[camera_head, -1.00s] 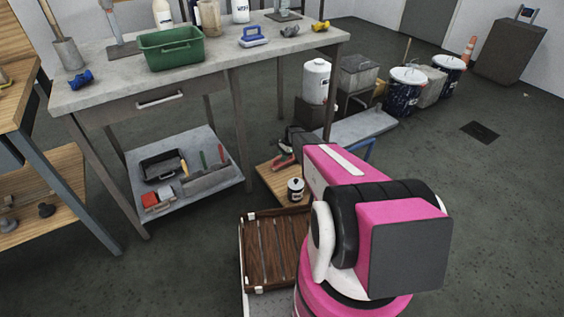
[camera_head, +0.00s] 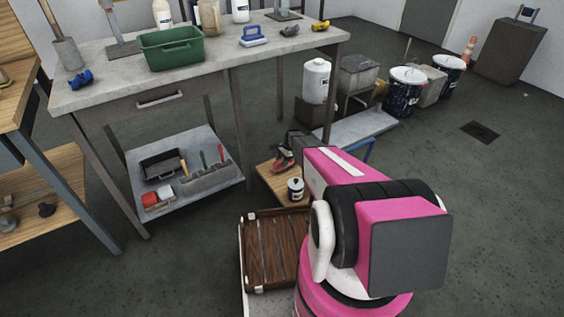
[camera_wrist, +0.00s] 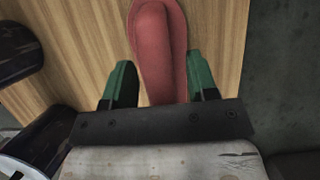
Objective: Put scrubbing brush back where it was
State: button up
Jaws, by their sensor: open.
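A red, rounded, elongated thing (camera_wrist: 160,50) lies on a wooden surface (camera_wrist: 222,45) in the wrist view. It also shows in the head view (camera_head: 283,160) on the low wooden platform; I cannot tell for sure whether it is the scrubbing brush. My gripper (camera_wrist: 158,76) is open, its green-tipped fingers on either side of the red thing's near end, with gaps visible. In the head view my arm partly hides the gripper. A blue-handled, pale-based tool (camera_head: 254,36), brush-like in shape, stands on the grey workbench (camera_head: 222,66).
A small black-and-white can (camera_head: 295,188) stands near the platform's front. A brown slatted crate (camera_head: 270,252) is close to my arm. The workbench holds a green bin (camera_head: 171,48); its lower shelf (camera_head: 218,183) holds tools. A white container (camera_head: 316,80) stands behind the platform.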

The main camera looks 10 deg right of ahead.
jog(key=v, duration=1.2)
jog(key=s+a+r+n+h, duration=0.1)
jog(key=s+r+n, duration=0.3)
jog(key=s+r, duration=0.4)
jog(key=s+a+r+n+t+h, duration=0.1)
jog(key=s+r+n, duration=0.4)
jog(key=s, duration=1.2)
jog(key=s+a+r+n+h, duration=0.2)
jog(key=s+r+n, duration=0.2)
jog(key=s+r, duration=0.9)
jog(key=shift+a+r+t, duration=0.2)
jog(key=shift+t, duration=0.2)
jog(key=shift+s, duration=0.1)
